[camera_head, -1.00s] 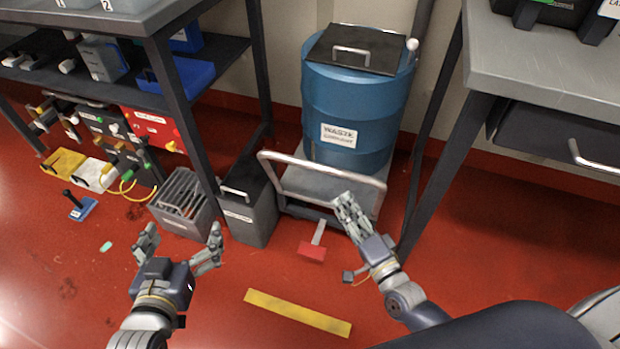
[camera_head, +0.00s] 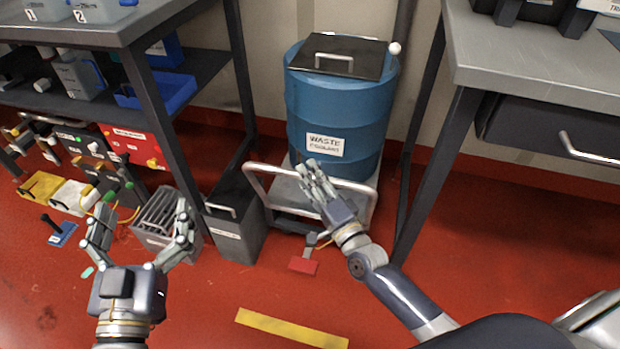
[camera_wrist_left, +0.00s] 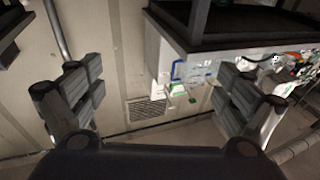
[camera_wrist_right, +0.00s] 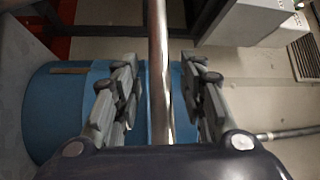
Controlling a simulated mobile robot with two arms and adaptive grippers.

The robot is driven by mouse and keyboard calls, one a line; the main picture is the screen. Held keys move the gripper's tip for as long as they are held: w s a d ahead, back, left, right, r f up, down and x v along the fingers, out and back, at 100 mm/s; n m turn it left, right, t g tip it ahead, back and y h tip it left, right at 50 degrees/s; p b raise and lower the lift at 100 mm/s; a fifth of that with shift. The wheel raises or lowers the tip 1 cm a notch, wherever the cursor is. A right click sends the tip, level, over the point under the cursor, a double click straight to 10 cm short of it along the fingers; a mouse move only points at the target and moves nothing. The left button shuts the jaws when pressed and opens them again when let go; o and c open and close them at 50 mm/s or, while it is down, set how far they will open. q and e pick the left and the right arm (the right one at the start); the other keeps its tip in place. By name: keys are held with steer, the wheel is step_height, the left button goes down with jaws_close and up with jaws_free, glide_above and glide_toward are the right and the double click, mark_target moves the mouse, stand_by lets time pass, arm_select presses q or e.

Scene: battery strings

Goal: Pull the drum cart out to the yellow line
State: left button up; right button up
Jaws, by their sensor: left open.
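The blue drum labelled waste coolant (camera_head: 335,112) stands on a low grey cart (camera_head: 287,192) against the wall. The cart's metal push handle (camera_head: 263,168) faces me. My right gripper (camera_head: 314,172) is at the handle's top bar, in front of the drum. In the right wrist view, its fingers are apart with a metal bar (camera_wrist_right: 159,60) between them, likely the handle; a gap shows on both sides. My left gripper (camera_head: 142,222) is open and empty, left of the cart over the floor. The yellow line (camera_head: 290,328) lies on the red floor in front of the cart.
A dark bin (camera_head: 236,222) stands close by the cart's left side, and a grey slotted crate (camera_head: 160,222) left of it. A red block-like tool (camera_head: 303,265) lies on the floor between cart and line. A workbench leg (camera_head: 435,175) stands right of the cart.

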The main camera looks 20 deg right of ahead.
steer(key=shift+w, duration=0.15)
jaws_close()
steer(key=shift+a, duration=0.1)
